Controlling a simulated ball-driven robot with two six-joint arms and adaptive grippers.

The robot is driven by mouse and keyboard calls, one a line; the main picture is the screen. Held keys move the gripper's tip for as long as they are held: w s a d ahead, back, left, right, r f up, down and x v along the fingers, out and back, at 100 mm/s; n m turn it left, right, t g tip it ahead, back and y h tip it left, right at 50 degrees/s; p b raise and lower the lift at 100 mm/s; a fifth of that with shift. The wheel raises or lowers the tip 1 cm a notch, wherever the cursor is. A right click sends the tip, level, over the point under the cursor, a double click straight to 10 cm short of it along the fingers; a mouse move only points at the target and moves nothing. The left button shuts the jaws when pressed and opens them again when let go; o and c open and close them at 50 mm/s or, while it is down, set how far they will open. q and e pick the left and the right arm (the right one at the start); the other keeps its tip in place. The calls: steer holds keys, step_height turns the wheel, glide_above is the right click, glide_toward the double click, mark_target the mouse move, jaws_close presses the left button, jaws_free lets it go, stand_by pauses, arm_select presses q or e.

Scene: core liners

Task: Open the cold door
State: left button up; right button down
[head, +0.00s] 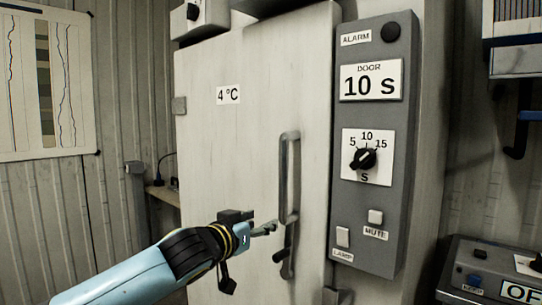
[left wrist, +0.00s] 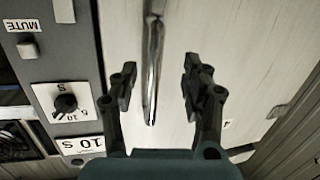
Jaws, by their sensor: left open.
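The cold door (head: 225,150) is a pale panel with a "4 °C" label (head: 228,95), and it looks shut. Its upright metal bar handle (head: 284,165) is near the door's right edge. My left gripper (head: 272,229) is open beside the lower part of the handle. In the left wrist view, which is upside down, the handle (left wrist: 152,70) shows between the two spread fingers of my left gripper (left wrist: 158,82). I cannot tell whether the fingertips reach past the bar; no finger is clearly touching it. My right gripper is out of view.
A grey control panel (head: 375,220) stands right of the door, with a "10 S" sign (head: 371,81), a dial (head: 364,158) and lamp and mute buttons. A box (head: 480,275) is at lower right. A chart (head: 45,85) hangs on the left wall.

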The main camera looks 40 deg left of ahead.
arm_select(q)
steer(key=m+t+p, duration=0.1)
steer(key=p, duration=0.1)
glide_toward(281, 172)
steer(key=w, duration=0.4)
steer(key=shift+w+a+p, duration=0.35)
steer(key=shift+a, duration=0.05)
steer(key=w, duration=0.3)
steer(key=w+p, duration=0.1)
steer(key=w, duration=0.1)
steer(key=shift+w+a+f, duration=0.15)
steer(key=shift+w+a, duration=0.15)
steer(key=shift+w, duration=0.45)
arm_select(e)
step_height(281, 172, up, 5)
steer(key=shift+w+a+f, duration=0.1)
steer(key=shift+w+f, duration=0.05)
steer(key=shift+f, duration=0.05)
arm_select(q)
steer(key=shift+c, duration=0.2)
jaws_close()
steer(key=shift+a+f, duration=0.15)
steer(key=shift+f, duration=0.15)
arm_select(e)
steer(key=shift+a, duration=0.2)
